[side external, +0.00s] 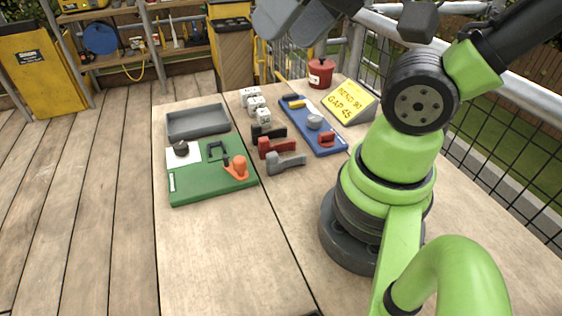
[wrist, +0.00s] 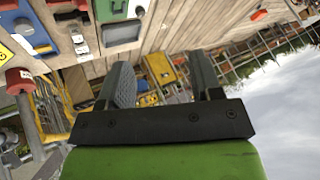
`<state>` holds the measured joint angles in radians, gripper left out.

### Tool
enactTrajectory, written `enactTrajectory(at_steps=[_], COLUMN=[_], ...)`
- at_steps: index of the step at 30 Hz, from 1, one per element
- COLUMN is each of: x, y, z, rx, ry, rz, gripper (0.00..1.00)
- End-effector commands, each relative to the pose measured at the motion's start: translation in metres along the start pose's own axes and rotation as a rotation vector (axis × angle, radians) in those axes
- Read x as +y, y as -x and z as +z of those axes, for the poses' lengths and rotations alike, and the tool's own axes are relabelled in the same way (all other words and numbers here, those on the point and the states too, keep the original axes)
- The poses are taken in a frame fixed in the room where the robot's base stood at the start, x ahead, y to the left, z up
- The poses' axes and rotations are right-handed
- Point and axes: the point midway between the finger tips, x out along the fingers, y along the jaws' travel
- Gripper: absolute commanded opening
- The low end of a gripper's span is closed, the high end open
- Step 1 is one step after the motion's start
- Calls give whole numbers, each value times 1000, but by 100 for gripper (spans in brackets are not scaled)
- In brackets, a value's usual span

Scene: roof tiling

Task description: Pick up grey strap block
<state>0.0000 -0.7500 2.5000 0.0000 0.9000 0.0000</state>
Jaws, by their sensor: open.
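The grey strap block (side external: 287,163) lies on the wooden table in the side view, nearest the arm in a row with a red strap block (side external: 274,147) and a black one (side external: 268,131). I cannot make it out in the wrist view. My gripper (wrist: 160,74) is open and empty, with its two dark fingers spread apart. It is raised and tilted, looking out across the deck and sky, well away from the block. Its fingertips cannot be clearly made out in the side view.
A green board (side external: 205,190) with an orange piece (side external: 238,167) and a grey tray (side external: 198,121) lie left of the blocks. White blocks (side external: 256,103), a blue board (side external: 302,112), a red pot (side external: 320,73) and a yellow sign (side external: 349,101) stand behind. The front table is clear.

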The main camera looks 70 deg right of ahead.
Motion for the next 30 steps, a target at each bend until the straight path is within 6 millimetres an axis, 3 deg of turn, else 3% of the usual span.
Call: enactTrajectory(at_steps=[9, 14, 22, 30], x=[0, 8, 53, 112], y=[-1, -17, -86, -158], z=[0, -10, -31, -15], rx=[-2, -46, -274, -552], ry=[4, 90, 483, 881], rz=[3, 58, 189, 144], gripper=[51, 51, 51, 51])
